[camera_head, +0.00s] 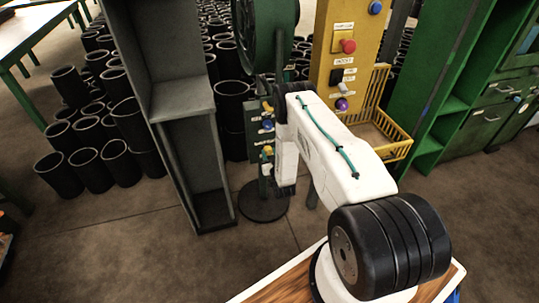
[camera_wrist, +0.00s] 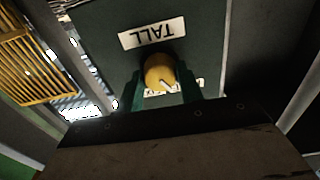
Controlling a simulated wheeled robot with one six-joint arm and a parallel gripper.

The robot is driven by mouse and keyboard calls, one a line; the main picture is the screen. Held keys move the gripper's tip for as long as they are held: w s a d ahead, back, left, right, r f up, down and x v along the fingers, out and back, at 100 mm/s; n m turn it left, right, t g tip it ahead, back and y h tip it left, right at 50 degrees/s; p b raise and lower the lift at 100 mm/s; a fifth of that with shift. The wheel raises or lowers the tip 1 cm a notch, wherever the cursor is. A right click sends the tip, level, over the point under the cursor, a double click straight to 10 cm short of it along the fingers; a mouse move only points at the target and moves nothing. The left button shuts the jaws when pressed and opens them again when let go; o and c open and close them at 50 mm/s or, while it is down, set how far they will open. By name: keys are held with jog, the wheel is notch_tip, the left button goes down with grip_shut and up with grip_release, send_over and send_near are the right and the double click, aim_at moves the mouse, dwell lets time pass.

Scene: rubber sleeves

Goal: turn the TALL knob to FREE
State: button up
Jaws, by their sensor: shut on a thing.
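The TALL knob (camera_wrist: 158,70) is round and yellow with a white pointer line, and sits on a dark green panel (camera_wrist: 205,45) in the wrist view. The TALL label (camera_wrist: 152,33) appears upside down just above it. My gripper (camera_wrist: 161,84) is shut on the knob, one dark green finger on each side. The pointer slants toward the lower right of the picture. A second white label (camera_wrist: 190,87) below the knob is mostly hidden by the knob and fingers, so its words are not readable. In the head view, my arm covers part of the panel.
In the head view, a yellow post (camera_head: 335,58) with buttons and switches stands right of the panel, beside a yellow wire basket (camera_head: 398,150). A grey open cabinet (camera_head: 182,98) stands left. Many black rubber sleeves (camera_head: 88,170) are stacked on the floor behind.

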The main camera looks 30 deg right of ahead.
dwell(0.5)
jog(key=o, duration=1)
jog(key=v, duration=0.8)
